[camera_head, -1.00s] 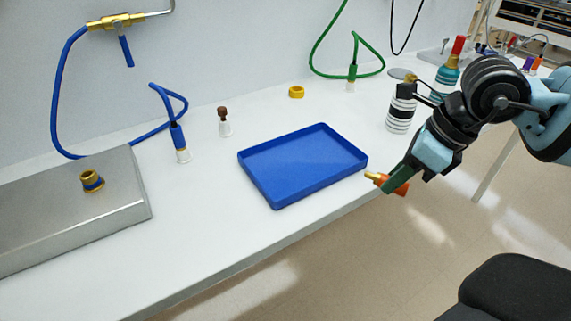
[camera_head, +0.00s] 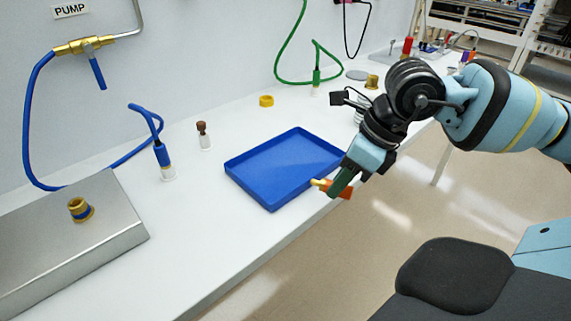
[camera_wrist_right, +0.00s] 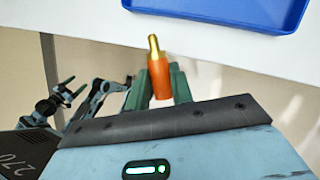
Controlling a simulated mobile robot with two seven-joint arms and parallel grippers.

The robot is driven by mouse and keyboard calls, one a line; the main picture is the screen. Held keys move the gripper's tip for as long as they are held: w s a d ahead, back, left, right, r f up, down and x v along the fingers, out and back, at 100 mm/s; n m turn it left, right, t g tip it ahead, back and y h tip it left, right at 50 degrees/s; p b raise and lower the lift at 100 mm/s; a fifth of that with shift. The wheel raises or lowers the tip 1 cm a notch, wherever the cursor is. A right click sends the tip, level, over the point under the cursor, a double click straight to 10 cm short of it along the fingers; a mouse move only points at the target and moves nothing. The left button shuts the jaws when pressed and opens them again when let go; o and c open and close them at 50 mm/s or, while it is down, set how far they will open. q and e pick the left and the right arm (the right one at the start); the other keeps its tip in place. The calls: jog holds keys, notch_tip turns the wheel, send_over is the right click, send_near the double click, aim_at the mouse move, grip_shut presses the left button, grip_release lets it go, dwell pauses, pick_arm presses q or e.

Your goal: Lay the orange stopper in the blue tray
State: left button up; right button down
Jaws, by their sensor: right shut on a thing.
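The orange stopper (camera_head: 337,189) has a brass-yellow tip. My right gripper (camera_head: 341,184) is shut on it just off the front right side of the blue tray (camera_head: 283,168). In the right wrist view the stopper (camera_wrist_right: 160,74) sits between the green fingers of the right gripper (camera_wrist_right: 158,86), its tip pointing toward the bench edge. The tray's near wall (camera_wrist_right: 215,16) shows at the top right of that view, apart from the stopper. The tray is empty and lies flat on the white bench.
A steel box (camera_head: 75,240) with a brass fitting stands at the left. Bottles behind my right arm are partly hidden.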

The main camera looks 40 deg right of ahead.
jog(key=p, duration=0.2)
send_over(287, 167)
jog(key=s+d, duration=0.1)
jog(key=shift+s+f, duration=0.2)
jog(key=shift+f, duration=0.45)
jog(key=shift+w+f, duration=0.25)
jog(key=shift+d+f, duration=0.1)
jog(key=shift+f, duration=1.45)
jog(key=shift+f, duration=0.15)
jog(key=c, duration=1.2)
grip_release()
jog(key=shift+s, duration=0.1)
jog(key=shift+c, duration=0.2)
